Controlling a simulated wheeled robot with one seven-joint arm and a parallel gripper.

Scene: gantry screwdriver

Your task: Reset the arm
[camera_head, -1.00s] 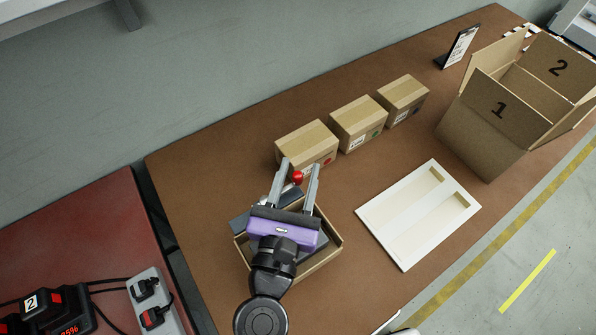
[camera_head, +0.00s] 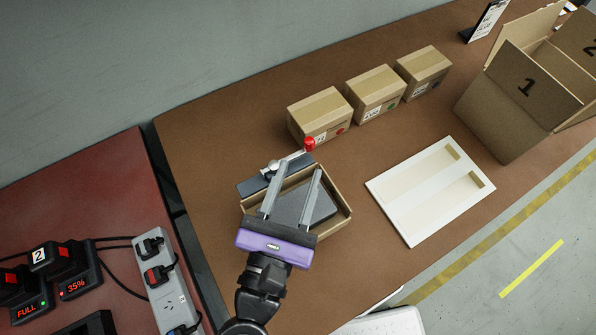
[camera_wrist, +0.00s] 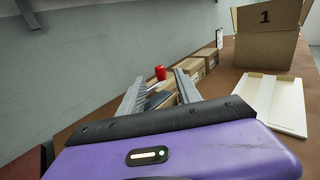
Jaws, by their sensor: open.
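My gripper (camera_head: 292,192) is open and empty, with its two grey fingers spread over an open cardboard box (camera_head: 341,222) in the head view. A dark grey flat item lies in that box. A dark tool with a silver part and a red knob (camera_head: 309,144) stands at the box's far side, just beyond my fingertips. In the wrist view the fingers (camera_wrist: 160,85) also show apart with nothing held, and the red knob (camera_wrist: 160,73) appears between them. I cannot tell whether the fingers touch the box or tool.
Several closed cartons (camera_head: 375,93) stand in a row on the brown table (camera_head: 225,135). A white two-slot tray (camera_head: 400,215) lies to the right, with a large open box (camera_head: 520,100) marked 1 and 2 behind it. A red table (camera_head: 80,205) holds chargers and a power strip (camera_head: 160,275).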

